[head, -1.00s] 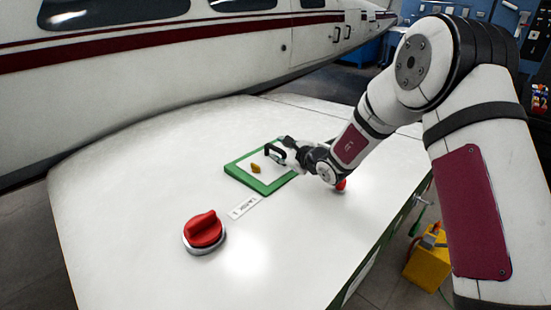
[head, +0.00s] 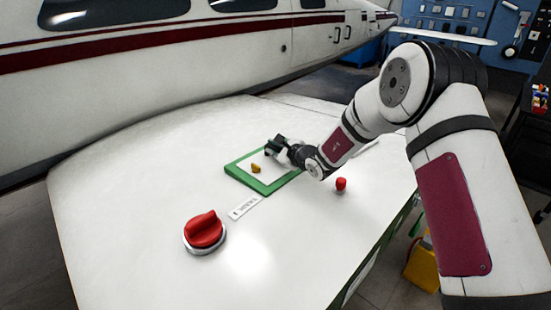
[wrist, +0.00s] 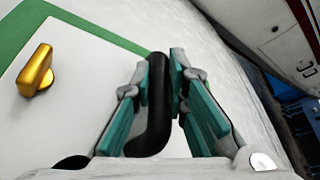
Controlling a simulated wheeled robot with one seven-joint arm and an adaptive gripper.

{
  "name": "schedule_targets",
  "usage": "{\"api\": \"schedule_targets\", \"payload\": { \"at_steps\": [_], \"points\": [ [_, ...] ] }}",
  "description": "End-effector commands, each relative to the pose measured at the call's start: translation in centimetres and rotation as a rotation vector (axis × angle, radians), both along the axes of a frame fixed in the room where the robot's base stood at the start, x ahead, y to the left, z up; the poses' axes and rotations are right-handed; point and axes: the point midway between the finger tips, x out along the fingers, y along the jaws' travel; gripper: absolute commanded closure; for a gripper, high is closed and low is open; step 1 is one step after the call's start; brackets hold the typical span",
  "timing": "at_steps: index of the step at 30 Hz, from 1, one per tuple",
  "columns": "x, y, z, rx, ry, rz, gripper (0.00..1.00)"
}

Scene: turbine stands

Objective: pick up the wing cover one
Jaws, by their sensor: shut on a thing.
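The wing cover, a white panel with a green border (head: 237,174), appears flat on the white wing. A small gold latch (head: 256,168) sits on it. The latch also shows at the left of the wrist view (wrist: 36,74). My gripper (head: 272,147) is at the far right part of the cover. In the wrist view my gripper (wrist: 160,88) has its teal-padded fingers shut on a black handle (wrist: 155,110), one finger on each side. The handle's lower end is partly hidden. I cannot tell whether the cover is raised at all.
A large red knob (head: 204,230) stands on the wing at the front left, and a smaller red knob (head: 341,184) stands right of the cover. A small label (head: 245,208) lies in front of the cover. The white aircraft body (head: 200,60) rises behind the wing.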

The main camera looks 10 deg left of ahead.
Motion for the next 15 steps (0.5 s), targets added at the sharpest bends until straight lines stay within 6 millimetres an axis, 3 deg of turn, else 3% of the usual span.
{"api": "schedule_targets", "payload": {
  "at_steps": [8,15],
  "points": [
    [0.0,0.0,0.9,0.001,-0.002,0.001,1.0],
    [0.1,0.0,5.4,0.001,-0.006,0.0,1.0]
  ]
}}
